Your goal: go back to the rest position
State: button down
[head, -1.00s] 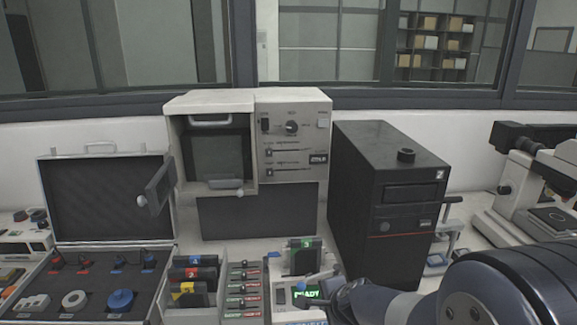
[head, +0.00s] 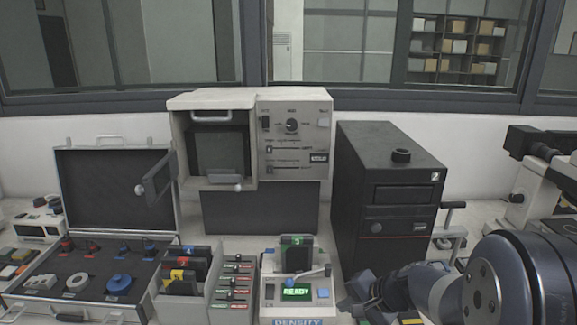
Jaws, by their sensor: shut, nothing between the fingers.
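My arm comes in from the lower right in the head view. My gripper (head: 354,299) is low in the picture, just right of the density meter (head: 268,296). Its fingers are dark and small here; it is shut and holds nothing. A gap shows between it and the meter. The meter has a lit green READY display, a blue button and a lever, and a dark block with a green label (head: 296,254) stands upright at its back.
A black tower unit (head: 390,200) stands behind my gripper, and a microscope (head: 545,170) is at the right. A beige press machine (head: 292,140) with an open front is at the back. An open case (head: 110,195) and a rack of coloured blocks (head: 190,268) are to the left.

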jog(key=shift+w+d+n+g+y+p, duration=0.15)
jog(key=shift+d+n+g+y+p, duration=0.1)
jog(key=shift+d+n, duration=0.3)
jog(key=shift+w+d+n+g+y+p, duration=0.15)
jog(key=shift+d+n+g, duration=0.15)
jog(key=shift+d, duration=0.35)
jog(key=shift+a, duration=0.1)
